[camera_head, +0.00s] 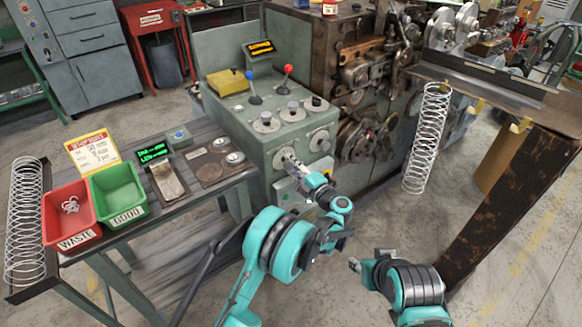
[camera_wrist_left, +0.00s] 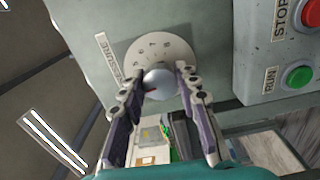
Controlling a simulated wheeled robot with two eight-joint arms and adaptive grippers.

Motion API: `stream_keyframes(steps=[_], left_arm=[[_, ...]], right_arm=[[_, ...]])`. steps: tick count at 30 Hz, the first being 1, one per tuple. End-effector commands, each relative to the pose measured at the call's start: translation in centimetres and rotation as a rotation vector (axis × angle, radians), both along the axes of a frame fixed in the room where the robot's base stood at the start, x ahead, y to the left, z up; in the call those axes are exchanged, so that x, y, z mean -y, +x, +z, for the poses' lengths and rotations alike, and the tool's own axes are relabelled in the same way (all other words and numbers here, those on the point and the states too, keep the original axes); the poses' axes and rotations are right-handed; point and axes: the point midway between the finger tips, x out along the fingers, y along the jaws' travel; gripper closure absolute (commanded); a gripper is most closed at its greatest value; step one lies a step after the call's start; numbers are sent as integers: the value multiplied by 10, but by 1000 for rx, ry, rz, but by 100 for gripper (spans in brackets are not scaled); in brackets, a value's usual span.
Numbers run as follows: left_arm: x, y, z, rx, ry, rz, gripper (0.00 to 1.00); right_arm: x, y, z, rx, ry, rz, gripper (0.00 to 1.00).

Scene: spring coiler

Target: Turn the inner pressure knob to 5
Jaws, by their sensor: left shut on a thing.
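A round pale knob (camera_wrist_left: 160,82) sits on a light dial plate (camera_wrist_left: 155,50) with small numbers around its edge. A tag (camera_wrist_left: 108,57) beside the plate carries lettering that seems to read "PRESSURE". My left gripper (camera_wrist_left: 164,88) is shut on this knob, one finger on each side. A small red mark shows on the knob near the left finger; the number it points at cannot be told. In the head view the knob (camera_head: 286,154) is the left one on the green machine's front face, and my left gripper (camera_head: 293,164) reaches it. My right gripper (camera_head: 354,264) hangs over the floor, apart from everything.
A second front dial (camera_head: 319,140) is just right of the held knob. A red STOP button (camera_wrist_left: 312,12) and green RUN button (camera_wrist_left: 299,76) are close by. Levers and more knobs top the machine. A table with a red bin (camera_head: 70,215) and green bin (camera_head: 118,192) stands left.

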Motion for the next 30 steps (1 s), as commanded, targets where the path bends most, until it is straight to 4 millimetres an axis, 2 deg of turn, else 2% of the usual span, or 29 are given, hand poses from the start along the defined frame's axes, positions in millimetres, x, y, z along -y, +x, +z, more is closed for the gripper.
stream_keyframes(steps=[15,30], left_arm=[[0,0,-1,-269,371,-1,98],[0,0,-1,-392,539,-1,98]], right_arm=[[0,0,-11,0,0,0,60],[0,0,-14,0,0,0,60]])
